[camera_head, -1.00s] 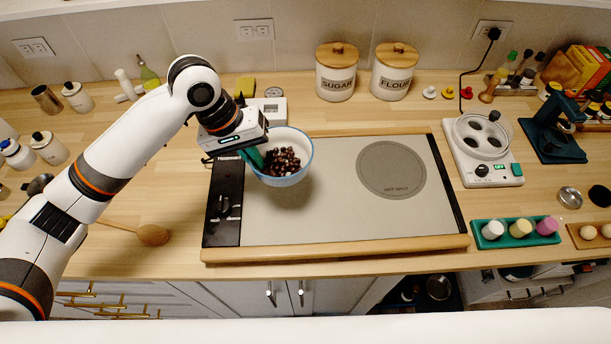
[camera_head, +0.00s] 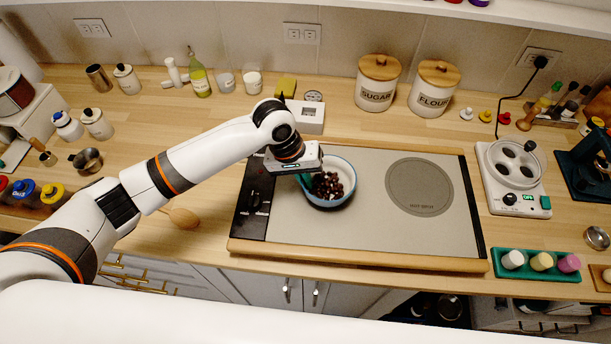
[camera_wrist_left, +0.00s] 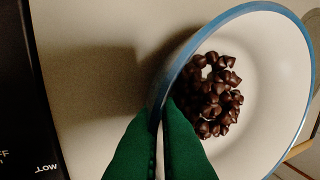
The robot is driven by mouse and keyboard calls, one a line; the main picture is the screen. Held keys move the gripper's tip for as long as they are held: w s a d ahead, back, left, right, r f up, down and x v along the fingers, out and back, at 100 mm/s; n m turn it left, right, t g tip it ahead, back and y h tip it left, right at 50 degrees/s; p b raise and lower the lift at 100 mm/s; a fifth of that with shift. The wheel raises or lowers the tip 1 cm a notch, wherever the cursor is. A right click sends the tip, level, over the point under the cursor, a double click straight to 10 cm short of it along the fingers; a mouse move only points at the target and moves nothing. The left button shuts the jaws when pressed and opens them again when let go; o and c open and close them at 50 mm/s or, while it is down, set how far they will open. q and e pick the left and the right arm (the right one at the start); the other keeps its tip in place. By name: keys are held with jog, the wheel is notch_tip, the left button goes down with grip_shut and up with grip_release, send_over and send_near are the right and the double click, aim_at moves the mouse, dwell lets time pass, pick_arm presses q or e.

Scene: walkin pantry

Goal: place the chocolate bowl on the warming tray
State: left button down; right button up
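The chocolate bowl (camera_head: 345,172), white with a blue rim and dark chocolate pieces inside, is over the left part of the warming tray (camera_head: 375,228). The tray has a grey top, a black control panel at left and a round hot spot (camera_head: 420,187) at right. My left gripper (camera_head: 304,181) is shut on the bowl's left rim. In the left wrist view its green fingers (camera_wrist_left: 165,110) pinch the rim of the bowl (camera_wrist_left: 265,75), with a shadow on the tray beside it. I cannot tell whether the bowl's base touches the tray. My right gripper is not in view.
Sugar (camera_head: 377,85) and flour (camera_head: 433,89) canisters stand behind the tray. A white device with round wells (camera_head: 510,178) and a green holder with colored cups (camera_head: 540,275) are at right. A wooden spoon (camera_head: 183,218) lies at left. The tray's middle is clear.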

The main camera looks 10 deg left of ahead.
pick_arm(q)
jog(key=shift+d, duration=0.1)
jog(key=c, duration=1.6)
grip_release()
jog(key=shift+c, duration=0.2)
jog(key=shift+r, duration=0.15)
jog(key=b+v, duration=0.1)
jog(key=v, duration=1.1)
jog(key=shift+b, duration=0.35)
